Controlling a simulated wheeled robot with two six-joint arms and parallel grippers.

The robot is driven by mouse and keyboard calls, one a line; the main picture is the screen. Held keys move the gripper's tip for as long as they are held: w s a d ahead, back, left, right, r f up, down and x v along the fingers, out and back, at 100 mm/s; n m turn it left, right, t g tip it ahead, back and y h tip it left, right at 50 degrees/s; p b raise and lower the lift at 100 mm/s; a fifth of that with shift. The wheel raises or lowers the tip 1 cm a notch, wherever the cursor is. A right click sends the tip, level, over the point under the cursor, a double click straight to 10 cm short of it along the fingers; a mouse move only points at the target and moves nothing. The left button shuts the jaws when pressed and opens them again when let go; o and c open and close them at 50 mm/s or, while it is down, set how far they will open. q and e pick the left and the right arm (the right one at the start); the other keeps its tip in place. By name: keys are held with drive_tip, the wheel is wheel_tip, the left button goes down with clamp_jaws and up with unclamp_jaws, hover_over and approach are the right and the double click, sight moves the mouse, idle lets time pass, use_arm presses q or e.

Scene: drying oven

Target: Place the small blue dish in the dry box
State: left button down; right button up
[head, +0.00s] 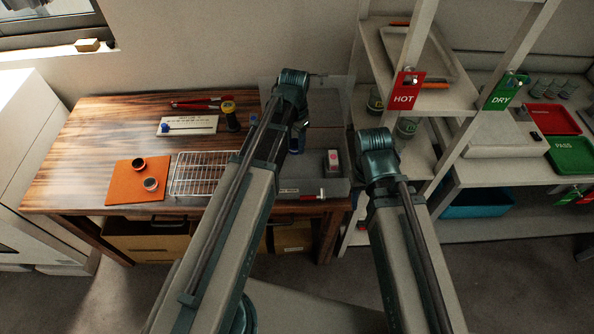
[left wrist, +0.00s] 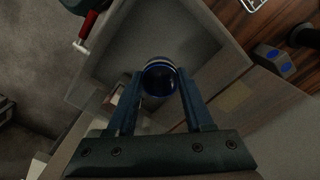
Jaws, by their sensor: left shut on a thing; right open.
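The small blue dish (left wrist: 159,78) is between the fingertips of my left gripper (left wrist: 160,88), which is shut on it in the left wrist view. In the head view a bit of blue, likely the dish (head: 295,143), shows beside my left wrist, partly hidden by my arm. The grey box with a raised clear lid, likely the dry box (head: 318,165), stands at the table's right end. Its inside (left wrist: 125,50) is below the dish in the left wrist view; I cannot tell the height. My right arm is right of the box; its fingers are hidden.
Shelves (head: 478,98) stand right.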

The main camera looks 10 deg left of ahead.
use_arm(q)
drive_tip(key=shift+w+f+b, duration=0.2)
drive_tip(key=shift+f+b, duration=0.25)
drive_tip(key=shift+f, duration=0.2)
drive_tip(key=shift+w+f+b, duration=0.2)
drive_tip(key=shift+f+b, duration=0.25)
drive_tip(key=shift+f, duration=0.2)
drive_tip(key=b, duration=0.6)
hover_over(296, 171)
wheel_tip(296, 171, down, 6)
drive_tip(key=shift+f, duration=0.15)
wheel_tip(296, 171, down, 4)
drive_tip(key=b, duration=0.4)
drive_tip(key=shift+s, duration=0.1)
drive_tip(key=shift+c, duration=1.4)
unclamp_jaws()
